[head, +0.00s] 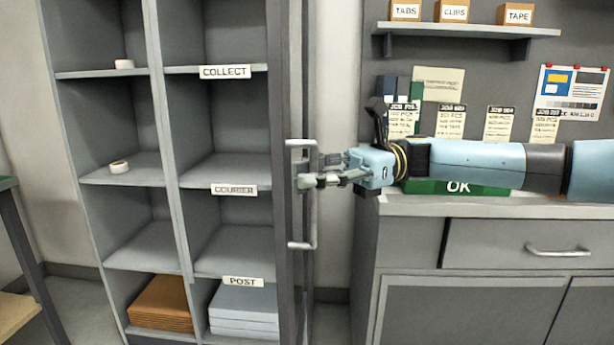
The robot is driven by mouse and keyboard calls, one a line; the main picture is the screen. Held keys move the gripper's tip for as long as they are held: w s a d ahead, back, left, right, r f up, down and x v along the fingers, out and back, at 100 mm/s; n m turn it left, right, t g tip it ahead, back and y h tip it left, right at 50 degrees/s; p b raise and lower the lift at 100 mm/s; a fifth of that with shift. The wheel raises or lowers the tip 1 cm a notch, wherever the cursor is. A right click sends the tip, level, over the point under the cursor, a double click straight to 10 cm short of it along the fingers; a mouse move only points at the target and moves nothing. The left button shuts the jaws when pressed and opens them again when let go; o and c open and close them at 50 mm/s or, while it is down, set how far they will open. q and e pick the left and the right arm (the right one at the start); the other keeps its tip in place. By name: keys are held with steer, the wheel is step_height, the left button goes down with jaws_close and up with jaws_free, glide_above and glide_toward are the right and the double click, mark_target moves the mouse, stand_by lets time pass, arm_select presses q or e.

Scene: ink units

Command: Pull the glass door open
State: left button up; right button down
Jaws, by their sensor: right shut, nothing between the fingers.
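The glass door (283,80) shows as a narrow grey-framed strip at the right side of the shelf unit, seen almost edge-on. Its glass is hard to make out. A light metal bar handle (314,225) stands out to the right from it. My right gripper (304,182) comes in from the right at the handle's middle height. Its fingers are shut with nothing held between them, and they overlap the handle bar in the picture. Whether they touch the bar I cannot tell. My left gripper is not in view.
The grey shelf unit (164,120) carries COLLECT, COURIER and POST labels, with tape rolls, brown sheets (160,303) and pale stacks (245,308). A grey counter (420,207) with drawers stands at the right, under my right arm. A wall shelf (465,30) holds boxes.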

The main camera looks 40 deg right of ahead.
steer(key=shift+w, duration=0.1)
steer(key=c, duration=1.6)
jaws_free()
steer(key=shift+d, duration=0.1)
steer(key=shift+c, duration=0.2)
steer(key=v, duration=1.2)
